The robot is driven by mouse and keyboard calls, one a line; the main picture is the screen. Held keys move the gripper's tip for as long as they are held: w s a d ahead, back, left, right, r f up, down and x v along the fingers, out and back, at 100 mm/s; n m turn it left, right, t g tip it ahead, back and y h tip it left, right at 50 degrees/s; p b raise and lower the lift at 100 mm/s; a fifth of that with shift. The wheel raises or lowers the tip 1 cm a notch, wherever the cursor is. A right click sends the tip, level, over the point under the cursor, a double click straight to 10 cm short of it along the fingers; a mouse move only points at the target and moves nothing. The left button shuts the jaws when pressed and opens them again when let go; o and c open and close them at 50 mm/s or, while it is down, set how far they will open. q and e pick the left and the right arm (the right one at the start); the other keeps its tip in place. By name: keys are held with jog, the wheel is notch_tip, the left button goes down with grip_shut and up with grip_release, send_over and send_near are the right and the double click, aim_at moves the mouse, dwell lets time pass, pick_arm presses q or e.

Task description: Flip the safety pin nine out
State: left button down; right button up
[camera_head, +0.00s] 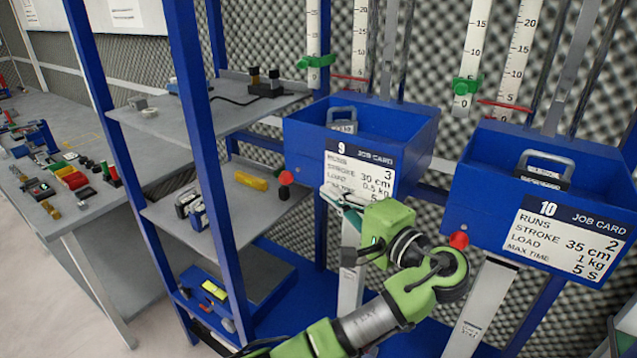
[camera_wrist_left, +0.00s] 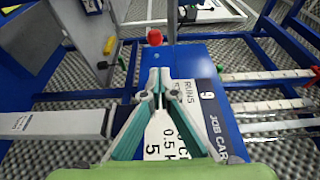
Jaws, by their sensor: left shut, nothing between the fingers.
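The safety pin nine's red ball knob (camera_head: 286,178) shows at the lower left of blue box nine (camera_head: 305,145). The knob also shows in the left wrist view (camera_wrist_left: 154,37), just past the box's edge. My left gripper (camera_head: 332,196) is in front of the lower part of job card nine (camera_head: 352,165). The pin's body is mostly hidden. My right gripper is not in view.
Blue box ten (camera_head: 480,185) stands at the right, with a red knob (camera_head: 459,240) at its lower left, close to my left arm. A blue-posted shelf (camera_head: 200,115) with small items is left of box nine. A grey bench (camera_head: 95,205) is further left.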

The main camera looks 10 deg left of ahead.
aim_at(305, 177)
pick_arm(q)
jog(key=p+x, duration=0.3)
jog(key=x, duration=0.5)
jog(key=shift+w+a+r, duration=0.1)
jog(key=shift+a+r, duration=0.05)
jog(key=shift+a, duration=0.05)
jog(key=shift+w+a, duration=0.3)
jog(key=shift+f, duration=0.25)
